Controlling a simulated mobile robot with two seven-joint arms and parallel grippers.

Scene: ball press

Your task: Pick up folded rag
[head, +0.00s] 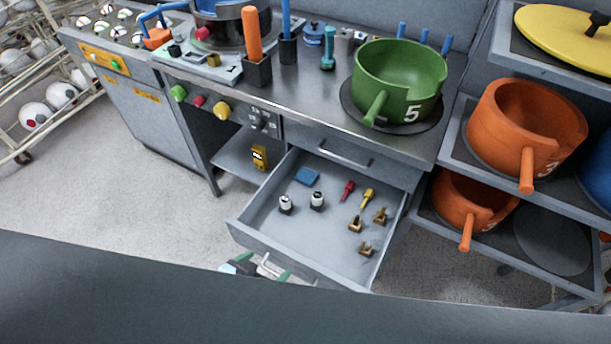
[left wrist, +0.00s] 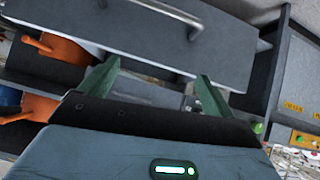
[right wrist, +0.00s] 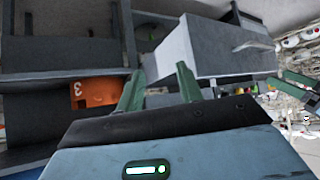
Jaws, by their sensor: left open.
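The folded rag is a small flat blue square (head: 306,176) lying on the floor of the open drawer (head: 292,229), near its back left in the head view. My left gripper (head: 258,267) is just outside the drawer's front, low in the head view and partly hidden by a dark edge. Its green fingers (left wrist: 155,85) are spread and empty in the left wrist view, facing the drawer front. My right gripper (right wrist: 160,88) is open and empty in the right wrist view, away from the rag. The rag does not show in either wrist view.
Two white-topped pieces (head: 301,202), a red tool (head: 347,190), a yellow tool (head: 367,197) and several brown pieces (head: 356,222) lie in the drawer. The worktop with a green pot (head: 398,72) overhangs its back. Orange pots (head: 525,120) stand on shelves at right.

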